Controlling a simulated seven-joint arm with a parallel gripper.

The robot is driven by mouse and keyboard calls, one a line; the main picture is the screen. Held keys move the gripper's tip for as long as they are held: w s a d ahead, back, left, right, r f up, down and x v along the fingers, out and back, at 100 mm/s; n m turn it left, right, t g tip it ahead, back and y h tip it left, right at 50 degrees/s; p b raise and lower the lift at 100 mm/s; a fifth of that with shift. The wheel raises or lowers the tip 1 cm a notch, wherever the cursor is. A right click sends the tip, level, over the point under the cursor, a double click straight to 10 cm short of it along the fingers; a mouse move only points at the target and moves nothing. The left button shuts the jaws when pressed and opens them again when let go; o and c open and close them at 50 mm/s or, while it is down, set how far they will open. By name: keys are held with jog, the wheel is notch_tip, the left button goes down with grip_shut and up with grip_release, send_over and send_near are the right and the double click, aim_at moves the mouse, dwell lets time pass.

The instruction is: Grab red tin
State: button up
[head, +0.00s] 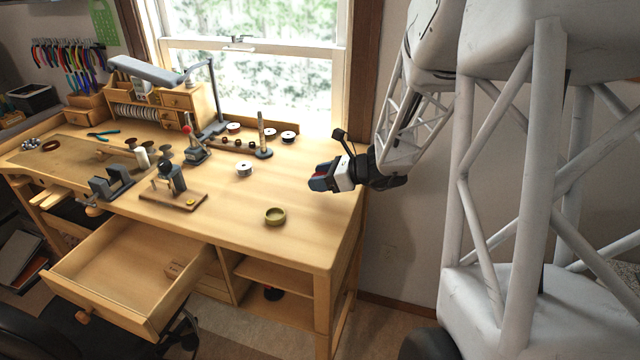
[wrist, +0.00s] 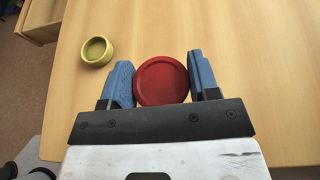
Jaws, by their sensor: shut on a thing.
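The red tin (wrist: 162,80) is round and sits between the two blue fingers of my gripper (wrist: 163,82) in the wrist view, touching both. In the head view my gripper (head: 319,180) is over the right end of the wooden workbench (head: 310,225), and a bit of the red tin (head: 320,175) shows between its fingers. The rest of the tin is hidden there by the gripper. I cannot tell whether the tin touches the bench top.
An olive-green round dish (head: 275,216) stands near the bench's front edge, left of my gripper. A white spool (head: 244,168) lies farther left. Upright stands (head: 263,140) and spools line the back. An open drawer (head: 130,270) juts out in front. The bench around my gripper is clear.

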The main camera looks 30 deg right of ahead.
jog(key=s+a, duration=0.1)
jog(key=s, duration=0.4)
jog(key=s+a, duration=0.1)
jog(key=s, duration=0.4)
jog(key=s+a+r, duration=0.1)
jog(key=s, duration=0.4)
jog(key=shift+a+r, duration=0.1)
jog(key=shift+a, duration=0.25)
jog(key=shift+w, duration=0.15)
